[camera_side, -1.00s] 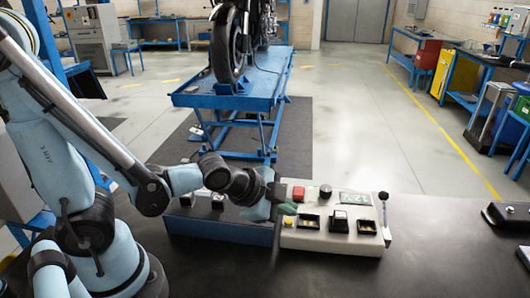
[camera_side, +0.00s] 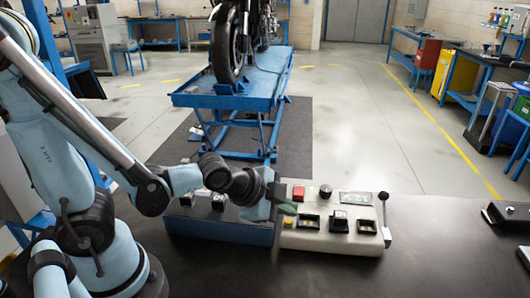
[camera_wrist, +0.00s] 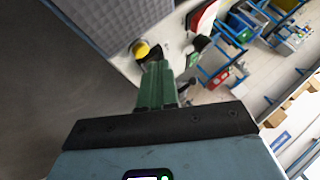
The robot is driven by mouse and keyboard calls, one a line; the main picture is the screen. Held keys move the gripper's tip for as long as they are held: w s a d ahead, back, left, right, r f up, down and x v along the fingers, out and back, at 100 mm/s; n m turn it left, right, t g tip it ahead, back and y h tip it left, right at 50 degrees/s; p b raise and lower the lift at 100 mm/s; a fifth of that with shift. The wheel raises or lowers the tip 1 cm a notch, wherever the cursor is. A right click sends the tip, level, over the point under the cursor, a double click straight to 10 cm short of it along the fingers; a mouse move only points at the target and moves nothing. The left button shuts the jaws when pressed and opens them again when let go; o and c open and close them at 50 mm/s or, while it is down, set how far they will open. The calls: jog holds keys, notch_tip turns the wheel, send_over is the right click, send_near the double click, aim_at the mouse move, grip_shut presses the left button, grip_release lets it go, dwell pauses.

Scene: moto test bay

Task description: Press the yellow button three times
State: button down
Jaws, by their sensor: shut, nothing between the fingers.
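The yellow button (camera_side: 289,222) is a small round button at the front left of a pale control panel (camera_side: 330,243). In the wrist view the yellow button (camera_wrist: 141,48) shows just beyond my fingertips, partly beside a dark rim. My gripper (camera_side: 291,209) has green fingers and hangs at the panel's left end, right by the button. In the wrist view the closed fingers of my gripper (camera_wrist: 153,66) point at the button. I cannot tell whether they touch it.

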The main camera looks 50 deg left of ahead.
jog(key=shift+f, duration=0.15)
jog(key=shift+f, duration=0.3)
jog(key=shift+f, duration=0.35)
dwell(0.6)
jog(key=shift+r, duration=0.8)
jog(key=shift+r, duration=2.5)
jog(key=shift+r, duration=0.1)
dwell(0.9)
jog(key=shift+r, duration=1.8)
